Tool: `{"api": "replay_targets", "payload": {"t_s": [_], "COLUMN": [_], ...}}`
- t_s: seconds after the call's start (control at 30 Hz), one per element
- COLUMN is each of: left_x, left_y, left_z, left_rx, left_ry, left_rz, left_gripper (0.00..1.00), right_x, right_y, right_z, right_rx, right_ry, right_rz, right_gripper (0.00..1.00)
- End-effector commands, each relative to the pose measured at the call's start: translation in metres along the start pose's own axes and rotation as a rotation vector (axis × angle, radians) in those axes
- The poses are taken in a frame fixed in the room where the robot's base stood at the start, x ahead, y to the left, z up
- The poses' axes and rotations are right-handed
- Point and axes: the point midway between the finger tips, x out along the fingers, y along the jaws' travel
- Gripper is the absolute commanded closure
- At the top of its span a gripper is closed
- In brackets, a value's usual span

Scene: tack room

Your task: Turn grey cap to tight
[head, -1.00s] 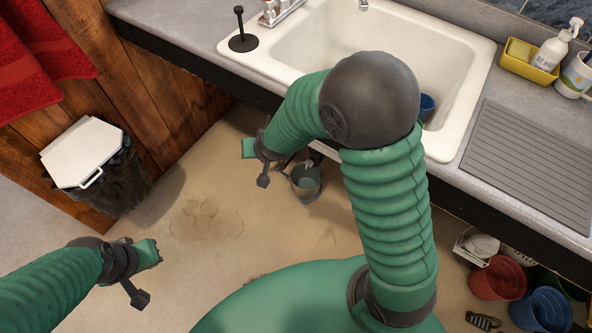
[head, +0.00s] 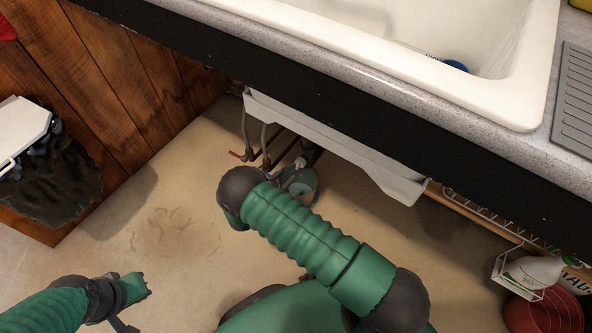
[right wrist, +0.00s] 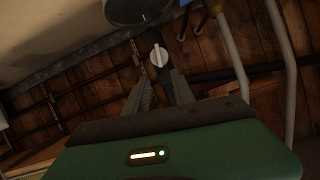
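A small light-grey cap (right wrist: 159,55) on a dark fitting shows in the right wrist view, just beyond the fingertips. My right gripper (right wrist: 163,78) has its two dark fingers apart, pointing at the cap; I see no clear contact. In the head view the right arm reaches under the sink and its wrist hides the fingers. The dark drain pipe (head: 308,152) hangs beneath the sink there. My left gripper (head: 140,287) is at lower left over the floor, away from the pipework; its jaw gap is not clear.
A bucket (head: 299,184) stands below the drain. Grey hoses (right wrist: 232,55) run to the right of the fitting.

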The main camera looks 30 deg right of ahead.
Motion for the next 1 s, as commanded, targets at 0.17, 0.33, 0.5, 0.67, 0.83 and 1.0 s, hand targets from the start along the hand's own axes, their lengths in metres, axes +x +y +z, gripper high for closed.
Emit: {"api": "replay_targets", "payload": {"t_s": [0.17,0.33,0.5,0.67,0.83,1.0], "left_x": [0.026,0.036,0.038,0.037,0.037,0.037], "left_y": [0.000,0.000,0.000,0.000,0.000,0.000], "left_z": [0.006,0.009,0.009,0.009,0.009,0.009], "left_rx": [0.000,0.000,0.000,0.000,0.000,0.000], "left_ry": [-0.001,-0.001,-0.001,0.000,0.000,0.000], "left_rz": [0.000,0.000,0.000,0.000,0.000,0.000], "left_gripper": [1.00,1.00,1.00,1.00,1.00,1.00], "right_x": [0.048,0.075,0.083,0.083,0.083,0.083], "right_y": [0.001,0.000,-0.001,-0.001,-0.001,-0.001], "right_z": [0.005,0.003,0.000,0.000,0.000,0.000], "right_rx": [0.001,0.001,0.000,0.000,0.000,0.000], "right_ry": [0.001,0.000,-0.001,-0.001,-0.001,-0.001], "right_rz": [0.001,-0.001,-0.001,-0.001,-0.001,-0.001], "right_gripper": [0.70,0.70,0.70,0.70,0.88,1.00]}}
